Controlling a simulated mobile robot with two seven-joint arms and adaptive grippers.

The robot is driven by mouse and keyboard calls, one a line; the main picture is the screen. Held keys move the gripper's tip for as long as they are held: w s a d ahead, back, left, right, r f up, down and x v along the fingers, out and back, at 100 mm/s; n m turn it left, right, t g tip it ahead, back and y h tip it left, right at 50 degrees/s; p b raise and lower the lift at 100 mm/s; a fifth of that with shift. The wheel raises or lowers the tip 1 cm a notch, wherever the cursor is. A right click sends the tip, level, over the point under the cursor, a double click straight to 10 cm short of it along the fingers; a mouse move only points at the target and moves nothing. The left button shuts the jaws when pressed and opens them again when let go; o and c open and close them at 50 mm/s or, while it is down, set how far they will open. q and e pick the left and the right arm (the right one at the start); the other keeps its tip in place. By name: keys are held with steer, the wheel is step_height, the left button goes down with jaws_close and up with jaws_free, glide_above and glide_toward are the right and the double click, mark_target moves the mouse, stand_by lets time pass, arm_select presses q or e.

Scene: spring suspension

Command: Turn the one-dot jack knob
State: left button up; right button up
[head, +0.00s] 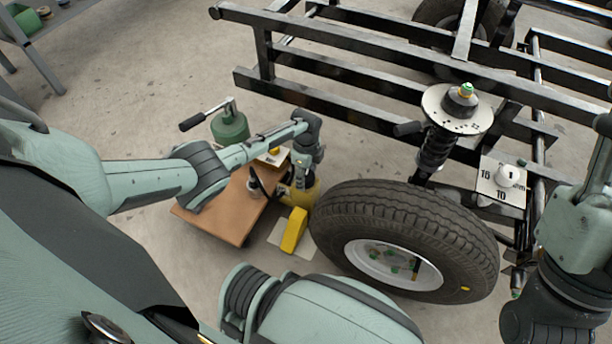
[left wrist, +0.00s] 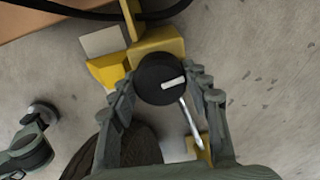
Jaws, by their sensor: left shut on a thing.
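A round black knob (left wrist: 160,72) with a white pointer bar shows in the left wrist view. My left gripper (left wrist: 163,88) is shut on this knob, one finger on each side. I cannot make out a dot on it. In the head view my left gripper (head: 302,160) points down over a yellow jack (head: 313,196) beside the wheel, and it hides the knob there. A yellow block (head: 293,231) on a pale plate lies in front of the jack. My right arm shows at the right edge, but its gripper cannot be made out.
A tire (head: 345,215) stands close right of the jack, with a black spring strut (head: 434,150) above it. A black frame (head: 330,72) spans the back. A brown board (head: 222,212) and a green cylinder (head: 230,127) with a handle are left. Open floor lies beyond.

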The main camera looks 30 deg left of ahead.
mark_target(306, 176)
arm_select(q)
steer(key=o, duration=1.2)
steer(key=shift+c, duration=0.2)
steer(key=shift+r, duration=0.1)
step_height(306, 176, up, 12)
